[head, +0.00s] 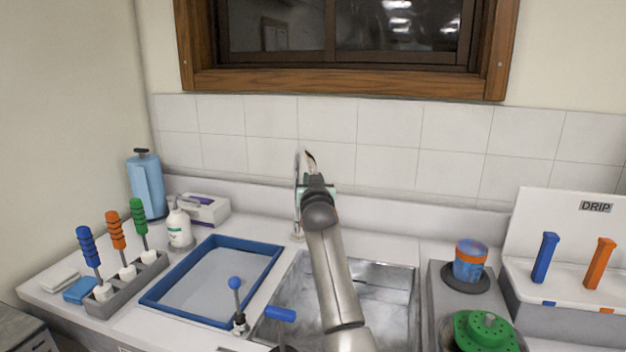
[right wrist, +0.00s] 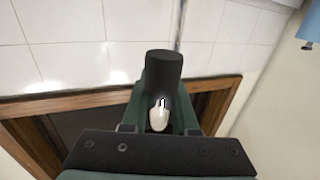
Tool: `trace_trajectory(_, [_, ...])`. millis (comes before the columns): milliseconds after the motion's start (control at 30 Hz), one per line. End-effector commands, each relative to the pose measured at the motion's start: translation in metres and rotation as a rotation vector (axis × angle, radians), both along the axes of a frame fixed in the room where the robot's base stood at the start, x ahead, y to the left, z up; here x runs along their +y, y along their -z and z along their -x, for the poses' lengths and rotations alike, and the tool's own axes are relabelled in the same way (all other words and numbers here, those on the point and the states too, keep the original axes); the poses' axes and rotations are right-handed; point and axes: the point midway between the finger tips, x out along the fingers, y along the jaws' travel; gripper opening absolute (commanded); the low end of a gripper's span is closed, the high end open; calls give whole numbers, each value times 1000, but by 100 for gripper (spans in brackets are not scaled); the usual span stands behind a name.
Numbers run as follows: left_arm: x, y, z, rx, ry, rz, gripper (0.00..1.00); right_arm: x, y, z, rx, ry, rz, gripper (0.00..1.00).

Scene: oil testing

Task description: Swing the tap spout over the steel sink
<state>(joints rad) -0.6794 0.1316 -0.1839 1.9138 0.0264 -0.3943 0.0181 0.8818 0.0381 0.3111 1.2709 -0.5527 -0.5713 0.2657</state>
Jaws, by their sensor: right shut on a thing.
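The sink (head: 375,290) is a steel basin set in the counter, partly hidden by my right arm. A thin chrome upright of the tap (head: 297,205) stands at the sink's back left edge, with its upper part against the tiles. My right gripper (head: 318,186) reaches over the sink to the tap and mostly covers it. In the right wrist view, a dark round cylinder (right wrist: 163,70) and a pale rounded piece (right wrist: 159,118) show between the green fingers, which are shut on the tap spout. Which way the spout points is hard to tell. My left gripper is not in view.
A blue-rimmed tray (head: 262,290) lies left of the sink. Blue-handled levers (head: 281,314) stand at the front left of the sink. A hotplate with a blue and orange cup (head: 470,262) is right of it. A tiled wall (head: 390,140) closes off the back.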

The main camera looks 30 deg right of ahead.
Motion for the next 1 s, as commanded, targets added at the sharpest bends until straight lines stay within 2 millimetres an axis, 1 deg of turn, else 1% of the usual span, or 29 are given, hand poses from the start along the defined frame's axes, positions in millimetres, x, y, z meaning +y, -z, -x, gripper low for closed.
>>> trace_trajectory(467, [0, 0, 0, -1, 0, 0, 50, 0, -2, 0, -6, 0, 0, 0])
trace_trajectory(500, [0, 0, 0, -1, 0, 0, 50, 0, -2, 0, -6, 0, -1, 28])
trace_trajectory(700, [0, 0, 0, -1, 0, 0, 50, 0, -2, 0, -4, 0, 0, 51])
trace_trajectory(767, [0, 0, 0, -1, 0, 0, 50, 0, -2, 0, -3, 0, 1, 57])
trace_trajectory(1000, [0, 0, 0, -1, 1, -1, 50, 0, -1, 0, -2, 0, 0, 57])
